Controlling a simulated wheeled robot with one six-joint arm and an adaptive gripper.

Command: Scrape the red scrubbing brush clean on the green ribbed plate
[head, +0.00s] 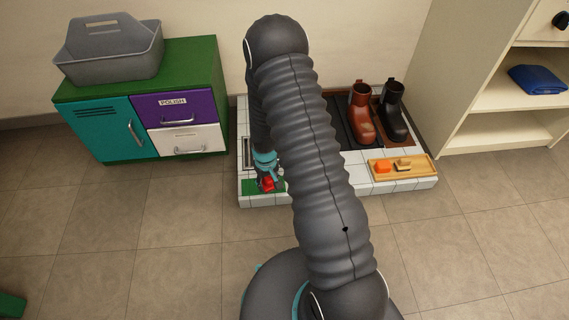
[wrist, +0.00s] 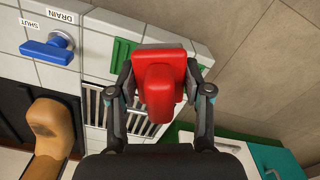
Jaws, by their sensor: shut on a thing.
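The red scrubbing brush (wrist: 158,85) is between the fingers of my gripper (wrist: 158,92), which is shut on it, in the wrist view. In the head view the red brush (head: 268,183) shows small at the end of my arm, over the green ribbed plate (head: 248,187) at the front left corner of the white tiled platform. In the wrist view a part of the green plate (wrist: 122,54) shows left of the brush; the rest is hidden behind the brush and fingers. I cannot tell whether the brush touches the plate.
A drain grate (wrist: 93,104) and a blue valve handle (wrist: 47,52) lie beside the plate. A brown boot (head: 361,115) and a black boot (head: 392,112) stand at the platform's back right. A wooden tray (head: 402,167) holds small items. A cabinet (head: 100,135) stands left, shelves (head: 495,125) right.

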